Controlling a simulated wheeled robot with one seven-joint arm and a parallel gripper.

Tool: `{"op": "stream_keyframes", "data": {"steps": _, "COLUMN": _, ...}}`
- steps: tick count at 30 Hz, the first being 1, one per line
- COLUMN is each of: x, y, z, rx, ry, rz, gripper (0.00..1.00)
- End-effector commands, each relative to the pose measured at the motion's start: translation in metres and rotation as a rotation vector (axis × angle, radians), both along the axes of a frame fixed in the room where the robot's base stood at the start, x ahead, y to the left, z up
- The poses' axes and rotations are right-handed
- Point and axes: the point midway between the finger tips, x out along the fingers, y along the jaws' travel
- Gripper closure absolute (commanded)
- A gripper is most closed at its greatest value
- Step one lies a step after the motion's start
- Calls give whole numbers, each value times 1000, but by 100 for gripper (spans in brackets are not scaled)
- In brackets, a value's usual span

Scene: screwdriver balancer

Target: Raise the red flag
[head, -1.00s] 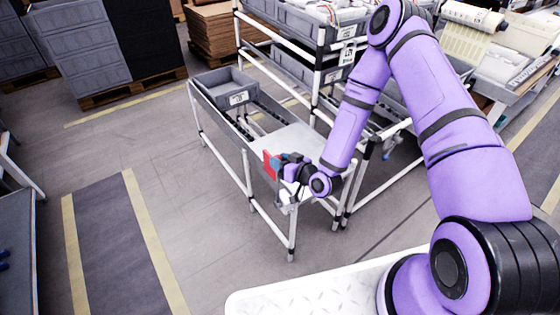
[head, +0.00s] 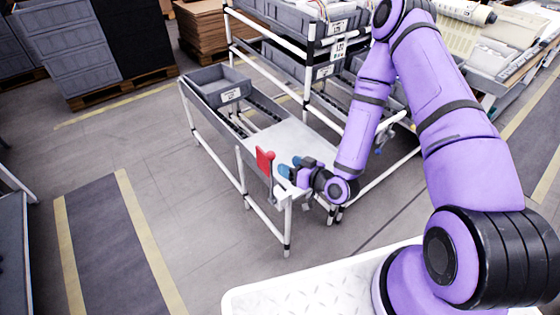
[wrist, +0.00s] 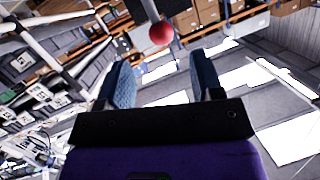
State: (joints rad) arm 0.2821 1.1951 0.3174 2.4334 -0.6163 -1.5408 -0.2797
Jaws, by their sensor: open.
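The red flag (head: 264,160) stands at the near end of the cart in the head view, at the top of a thin grey post. In the wrist view a red ball (wrist: 162,33) sits on a grey rod, ahead of the fingertips and between their lines. I cannot tell how the ball joins the flag. My gripper (head: 287,166) is just right of the flag, apart from it in the picture. Its blue fingers also show in the wrist view (wrist: 155,62), spread open with nothing between them.
The cart (head: 243,170) has white legs and a grey bin (head: 221,88) at its far end. A rack of bins (head: 300,45) stands behind it, close to my arm. The floor left of the cart is clear.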

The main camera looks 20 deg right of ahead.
Motion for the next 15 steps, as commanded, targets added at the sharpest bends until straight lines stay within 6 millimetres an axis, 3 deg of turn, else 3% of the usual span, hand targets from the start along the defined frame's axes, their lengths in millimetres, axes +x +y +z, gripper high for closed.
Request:
{"op": "stream_keyframes", "data": {"steps": 6, "x": -23, "y": -16, "z": 6, "rx": 0, "ry": 1, "rz": 0, "gripper": 40}}
{"op": "stream_keyframes", "data": {"steps": 15, "x": -30, "y": -20, "z": 8, "rx": 0, "ry": 1, "rz": 0, "gripper": 40}}
